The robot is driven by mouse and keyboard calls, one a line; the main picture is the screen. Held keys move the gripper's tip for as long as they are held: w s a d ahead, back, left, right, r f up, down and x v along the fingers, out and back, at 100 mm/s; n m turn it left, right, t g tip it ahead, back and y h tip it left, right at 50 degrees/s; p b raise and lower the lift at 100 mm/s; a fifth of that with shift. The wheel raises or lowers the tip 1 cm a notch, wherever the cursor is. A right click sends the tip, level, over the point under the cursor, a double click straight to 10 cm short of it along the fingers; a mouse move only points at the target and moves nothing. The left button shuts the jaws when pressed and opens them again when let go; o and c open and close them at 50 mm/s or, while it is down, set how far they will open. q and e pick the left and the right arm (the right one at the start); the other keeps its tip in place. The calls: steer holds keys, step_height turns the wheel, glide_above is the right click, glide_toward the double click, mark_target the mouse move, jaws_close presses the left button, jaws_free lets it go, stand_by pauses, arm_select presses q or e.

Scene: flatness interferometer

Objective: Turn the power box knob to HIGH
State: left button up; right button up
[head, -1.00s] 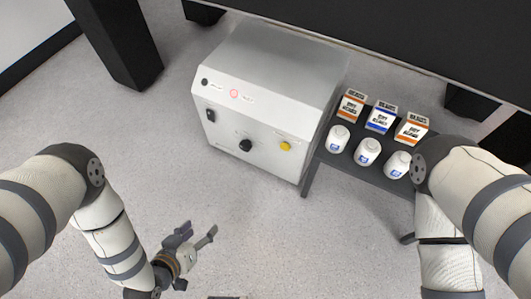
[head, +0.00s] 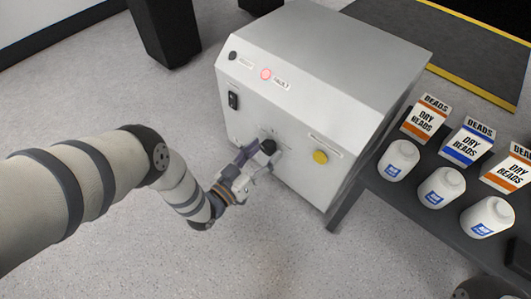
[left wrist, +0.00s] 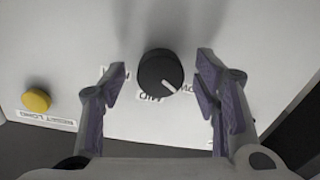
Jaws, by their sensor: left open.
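The power box (head: 290,95) is a white cabinet on the floor. Its black round knob (head: 268,146) is low on the front face; it also shows in the left wrist view (left wrist: 160,72), which is upside down. A white pointer line on the knob points to lower right there, towards the label at the right; small printed labels around the knob are partly hidden and hard to read. My left gripper (head: 262,156) is open in front of the knob, its fingers (left wrist: 160,90) on either side with gaps. My right gripper is out of view.
The box front also has a yellow button (head: 320,157), a black rocker switch (head: 233,100), a lit red light (head: 266,74) and a black round part (head: 233,55). A dark table (head: 440,220) with bead cartons and white jars stands close on the right.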

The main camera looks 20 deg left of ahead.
arm_select(q)
steer(key=shift+w, duration=0.25)
steer(key=c, duration=1.1)
steer(key=shift+c, duration=0.2)
